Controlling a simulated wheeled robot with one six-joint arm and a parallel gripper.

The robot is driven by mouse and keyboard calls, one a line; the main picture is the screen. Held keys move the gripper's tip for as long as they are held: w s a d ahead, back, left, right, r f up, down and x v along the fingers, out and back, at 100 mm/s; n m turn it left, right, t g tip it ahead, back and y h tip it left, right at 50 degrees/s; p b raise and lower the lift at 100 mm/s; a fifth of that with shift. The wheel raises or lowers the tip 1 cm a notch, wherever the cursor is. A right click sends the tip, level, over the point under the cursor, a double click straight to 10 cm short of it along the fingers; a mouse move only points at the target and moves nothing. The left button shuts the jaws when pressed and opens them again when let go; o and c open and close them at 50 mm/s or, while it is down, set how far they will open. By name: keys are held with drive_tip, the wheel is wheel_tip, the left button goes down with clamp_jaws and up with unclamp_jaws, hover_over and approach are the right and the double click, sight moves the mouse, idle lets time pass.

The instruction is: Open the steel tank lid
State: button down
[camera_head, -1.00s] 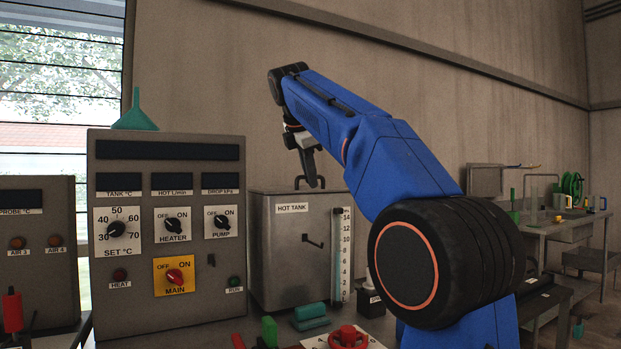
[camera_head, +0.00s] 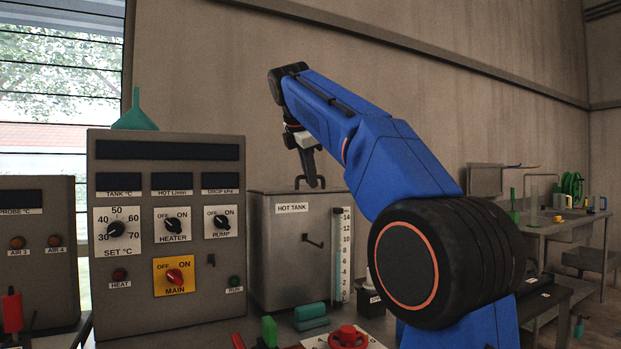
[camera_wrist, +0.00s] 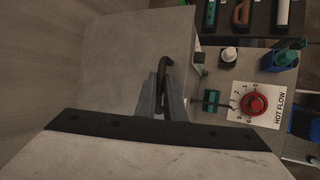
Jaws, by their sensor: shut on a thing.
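The steel tank (camera_head: 287,255), labelled HOT TANK, stands right of the control panel, and its lid lies flat and closed on top. The grey lid (camera_wrist: 115,65) fills the middle left of the wrist view. A dark bent handle (camera_wrist: 166,72) stands up from the lid. My gripper (camera_head: 317,182) reaches down from above and is shut on the handle. In the wrist view the grey fingers show on both sides of the handle, partly hidden by the dark bar of my wrist. The handle also shows just below the gripper in the head view (camera_head: 299,181).
The control panel (camera_head: 165,270) with a green funnel (camera_head: 135,112) on top stands close on the left. A gauge tube (camera_head: 340,255) runs down the tank's right front. A red valve knob (camera_wrist: 254,103) and bottles (camera_wrist: 228,56) are beside the tank. The wall stands behind.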

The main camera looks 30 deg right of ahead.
drive_tip(key=c, duration=1.8)
unclamp_jaws()
drive_tip(key=shift+w+f, duration=0.15)
drive_tip(key=shift+f, duration=0.2)
drive_tip(key=shift+o, duration=0.2)
wheel_tip(320, 180, up, 7)
drive_tip(key=s+a, duration=0.1)
drive_tip(key=shift+s+a, duration=0.25)
drive_tip(key=shift+s, duration=0.05)
drive_tip(key=shift+r, duration=0.1)
